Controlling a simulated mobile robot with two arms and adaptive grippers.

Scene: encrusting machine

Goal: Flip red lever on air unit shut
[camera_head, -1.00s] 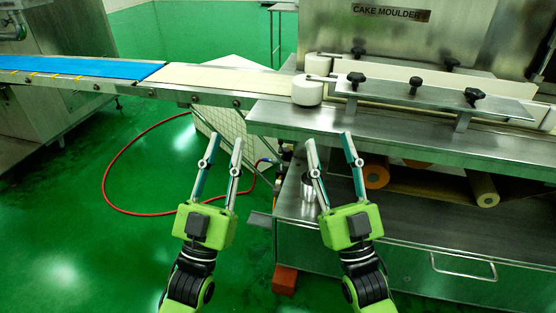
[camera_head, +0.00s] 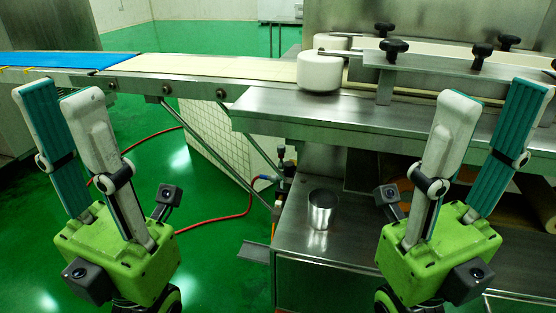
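The air unit (camera_head: 281,170) is a small dark fitting at the left end of the steel machine, under the worktop. A blue connector (camera_head: 264,178) joins it to a red hose (camera_head: 237,216). I cannot make out a red lever on it at this size. My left gripper (camera_head: 59,95) is raised at the left, fingers apart and empty, well away from the unit. My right gripper (camera_head: 493,97) is raised at the right in front of the machine, fingers apart and empty, also well away from the unit.
A steel cup (camera_head: 322,209) stands on the lower shelf (camera_head: 296,248), right of the air unit. The worktop (camera_head: 275,108) overhangs them. A white roller (camera_head: 319,72) and conveyor belt (camera_head: 215,71) lie above. Green floor (camera_head: 215,270) is open at the lower left.

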